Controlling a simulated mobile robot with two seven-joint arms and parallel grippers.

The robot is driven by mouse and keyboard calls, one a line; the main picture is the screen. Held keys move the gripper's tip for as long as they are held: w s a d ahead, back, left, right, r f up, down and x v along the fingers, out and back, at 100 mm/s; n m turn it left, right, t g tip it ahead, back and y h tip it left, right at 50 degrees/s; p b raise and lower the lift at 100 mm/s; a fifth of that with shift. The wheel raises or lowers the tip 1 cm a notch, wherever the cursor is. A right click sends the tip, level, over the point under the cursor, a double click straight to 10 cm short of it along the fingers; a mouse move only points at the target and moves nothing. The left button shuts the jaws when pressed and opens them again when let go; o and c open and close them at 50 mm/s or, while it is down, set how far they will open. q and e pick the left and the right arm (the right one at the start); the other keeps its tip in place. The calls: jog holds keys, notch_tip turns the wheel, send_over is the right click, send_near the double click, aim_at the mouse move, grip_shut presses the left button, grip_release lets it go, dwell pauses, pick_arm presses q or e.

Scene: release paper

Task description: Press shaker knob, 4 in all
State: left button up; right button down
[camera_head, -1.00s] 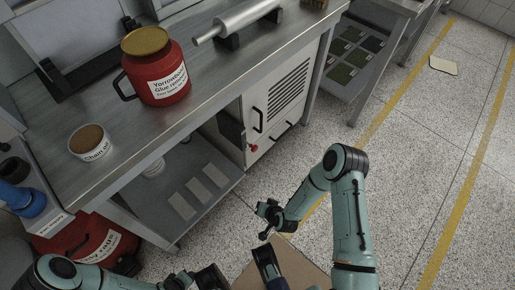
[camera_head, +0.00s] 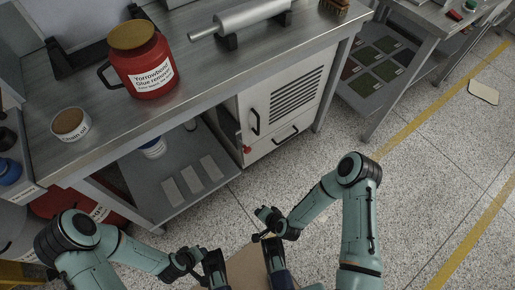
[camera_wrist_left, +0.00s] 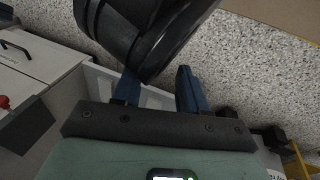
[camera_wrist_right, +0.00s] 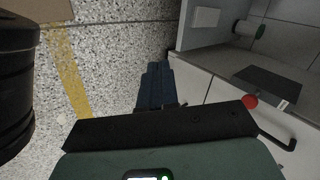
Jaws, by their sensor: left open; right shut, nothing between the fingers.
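A red knob (camera_head: 246,149) sticks out at the left side of the white cabinet front under the workbench. It also shows in the right wrist view (camera_wrist_right: 250,101) and at the left edge of the left wrist view (camera_wrist_left: 4,102). I cannot tell whether it is the shaker knob. My right gripper (camera_wrist_right: 155,80) is shut and empty, its blue fingers together over the floor, apart from the knob. My left gripper (camera_wrist_left: 160,92) is open, its blue fingers apart. A black part of my own body covers much of the left wrist view. Neither gripper touches the red knob.
On the steel bench (camera_head: 200,70) stand a red glue remover jar (camera_head: 150,83), a white cup (camera_head: 71,127) and a metal roller (camera_head: 240,18). The lower shelf holds flat pale pieces (camera_head: 190,180). A second table (camera_head: 430,40) stands right.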

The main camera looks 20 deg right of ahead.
aim_at(246, 149)
jog(key=w+a+r+m+t+h+p, duration=0.1)
jog(key=w+m+t, duration=0.2)
jog(key=w+m, duration=0.25)
jog(key=w+a+r+m+t+h, duration=0.1)
jog(key=w+r+m+t, duration=0.1)
jog(key=w+m, duration=0.3)
pick_arm(q)
jog(key=shift+g+h, duration=0.3)
jog(key=shift+g, duration=0.4)
jog(key=s+d+r, duration=0.1)
jog(key=s+d+r+p, duration=0.1)
jog(key=s+r, duration=0.1)
jog(key=s, duration=0.1)
jog(key=shift+d, duration=0.4)
pick_arm(e)
jog(key=w+d+r+m+t+h, duration=0.1)
jog(key=d+m+h, duration=0.6)
jog(key=m, duration=0.7)
jog(key=shift+w+d+r+t, duration=0.3)
jog(key=shift+w+d+r, duration=0.1)
jog(key=shift+w+r, duration=0.15)
jog(key=shift+w+f, duration=0.1)
